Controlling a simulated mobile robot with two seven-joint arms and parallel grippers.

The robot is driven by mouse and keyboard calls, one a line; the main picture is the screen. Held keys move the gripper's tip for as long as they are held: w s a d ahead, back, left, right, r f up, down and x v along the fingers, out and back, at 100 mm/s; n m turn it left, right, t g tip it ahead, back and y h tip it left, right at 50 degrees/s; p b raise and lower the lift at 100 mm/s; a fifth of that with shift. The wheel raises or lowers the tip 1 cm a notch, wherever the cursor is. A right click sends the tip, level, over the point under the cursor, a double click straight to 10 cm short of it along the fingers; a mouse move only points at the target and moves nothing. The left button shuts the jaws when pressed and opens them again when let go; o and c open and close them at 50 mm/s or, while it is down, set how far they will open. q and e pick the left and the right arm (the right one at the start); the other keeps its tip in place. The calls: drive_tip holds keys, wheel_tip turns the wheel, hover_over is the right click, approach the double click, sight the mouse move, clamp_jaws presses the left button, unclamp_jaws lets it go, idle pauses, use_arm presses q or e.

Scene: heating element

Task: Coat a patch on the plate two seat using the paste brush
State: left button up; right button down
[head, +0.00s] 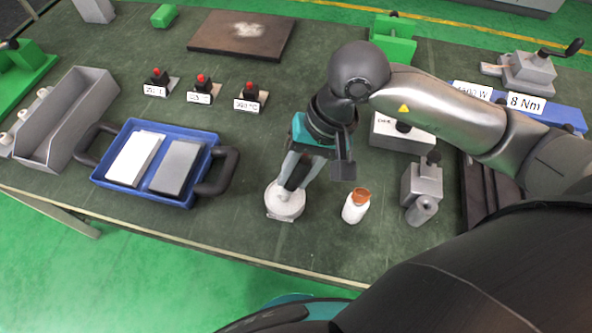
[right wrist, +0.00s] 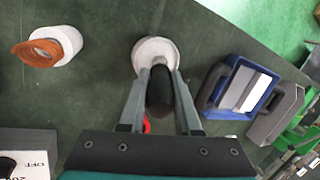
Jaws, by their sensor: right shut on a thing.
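My right gripper (head: 290,186) reaches down over the table's front edge, with its fingers on either side of a black handle (right wrist: 160,92), shut on it. The handle looks like the paste brush's; its lower end meets a white round pot or disc (head: 286,203), which also shows in the right wrist view (right wrist: 155,50). I cannot tell whether the bristles are in it. A blue tray (head: 145,196) to the left holds a white plate (head: 135,158) and a grey plate (head: 175,166). I cannot tell which place is the plate two seat. My left gripper is out of view.
A white jar with an orange-brown top (head: 355,206) stands right of the gripper, near a grey metal block (head: 422,184). Several red-topped knobs (head: 201,86) with labels stand behind the tray. A grey trough (head: 65,118) lies at left. The table between tray and gripper is clear.

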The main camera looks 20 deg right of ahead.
use_arm(q)
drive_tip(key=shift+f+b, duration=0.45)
drive_tip(key=shift+b, duration=0.05)
use_arm(e)
drive_tip(key=shift+s+f, duration=0.1)
drive_tip(key=shift+f, duration=0.05)
idle(1.4)
drive_tip(key=shift+r+p, duration=1.75)
drive_tip(key=shift+r, duration=1.9)
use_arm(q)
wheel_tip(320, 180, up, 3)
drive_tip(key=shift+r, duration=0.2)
use_arm(e)
drive_tip(key=shift+w+d, duration=0.25)
drive_tip(key=shift+w, duration=0.15)
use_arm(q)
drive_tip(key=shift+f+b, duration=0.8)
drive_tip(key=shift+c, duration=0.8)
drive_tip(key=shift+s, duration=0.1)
use_arm(e)
drive_tip(key=w+d+r+n+g, duration=0.1)
drive_tip(key=w+d+r+n, duration=0.2)
drive_tip(key=w+d, duration=0.1)
drive_tip(key=shift+d+r+n, duration=0.15)
drive_tip(key=shift+r+n, duration=0.15)
drive_tip(key=shift+r, duration=0.1)
